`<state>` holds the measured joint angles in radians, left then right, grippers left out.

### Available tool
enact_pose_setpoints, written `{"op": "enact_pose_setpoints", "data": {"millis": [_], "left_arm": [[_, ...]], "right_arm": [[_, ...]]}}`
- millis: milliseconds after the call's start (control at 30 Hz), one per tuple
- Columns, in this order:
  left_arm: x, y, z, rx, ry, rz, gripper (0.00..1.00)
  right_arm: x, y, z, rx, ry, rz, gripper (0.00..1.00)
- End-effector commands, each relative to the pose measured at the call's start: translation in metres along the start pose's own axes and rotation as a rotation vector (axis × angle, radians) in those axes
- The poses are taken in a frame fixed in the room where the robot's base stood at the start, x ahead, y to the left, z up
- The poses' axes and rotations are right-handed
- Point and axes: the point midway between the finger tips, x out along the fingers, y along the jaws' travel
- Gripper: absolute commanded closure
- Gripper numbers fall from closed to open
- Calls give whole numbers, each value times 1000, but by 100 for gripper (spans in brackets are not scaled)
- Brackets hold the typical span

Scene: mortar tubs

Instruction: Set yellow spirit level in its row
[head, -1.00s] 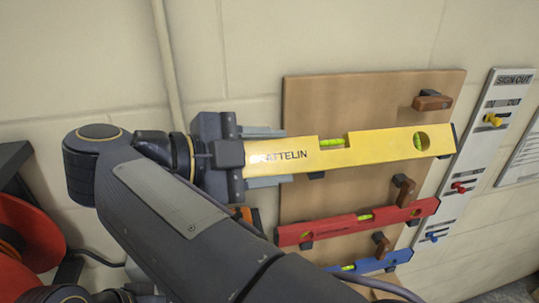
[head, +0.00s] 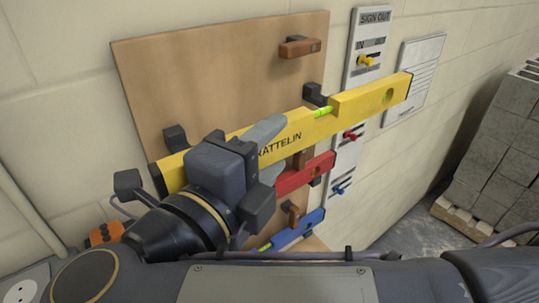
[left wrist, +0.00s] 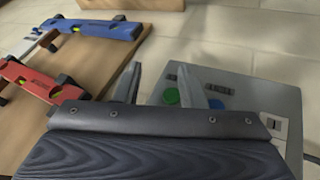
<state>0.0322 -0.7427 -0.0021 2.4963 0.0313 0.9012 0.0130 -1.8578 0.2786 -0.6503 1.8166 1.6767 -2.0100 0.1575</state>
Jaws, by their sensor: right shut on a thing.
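The yellow spirit level (head: 367,99), with a green vial, slants up to the right in front of the wooden board (head: 215,65). My right gripper (head: 264,152) is shut on it left of its middle, hiding part of its lettering. Black hooks (head: 316,95) show just above its upper edge; I cannot tell whether it touches them. The red level (head: 308,174) is below, partly hidden by my gripper. The blue level (head: 295,231) is lower still. Both also show in the left wrist view, where my left gripper (left wrist: 164,84) is open and empty.
A sign-out panel (head: 369,25) with coloured pegs hangs right of the board; the yellow level's right end reaches across it. A wooden knob (head: 300,47) sticks out above the level. Grey blocks (head: 505,150) stand at far right. A grey button box (left wrist: 240,92) lies beyond my left fingers.

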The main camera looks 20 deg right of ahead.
Motion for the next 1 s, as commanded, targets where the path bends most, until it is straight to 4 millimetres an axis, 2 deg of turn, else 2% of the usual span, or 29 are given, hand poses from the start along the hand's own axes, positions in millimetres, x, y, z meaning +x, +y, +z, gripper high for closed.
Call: {"op": "enact_pose_setpoints", "data": {"millis": [133, 467, 1000], "left_arm": [[8, -4, 4, 0, 0, 0, 64], [11, -5, 5, 0, 0, 0, 64], [0, 0, 0, 0, 0, 0, 64]], "right_arm": [[6, 4, 9, 0, 4, 2, 94], [14, 4, 30, 0, 5, 1, 94], [27, 5, 64, -1, 3, -2, 94]]}}
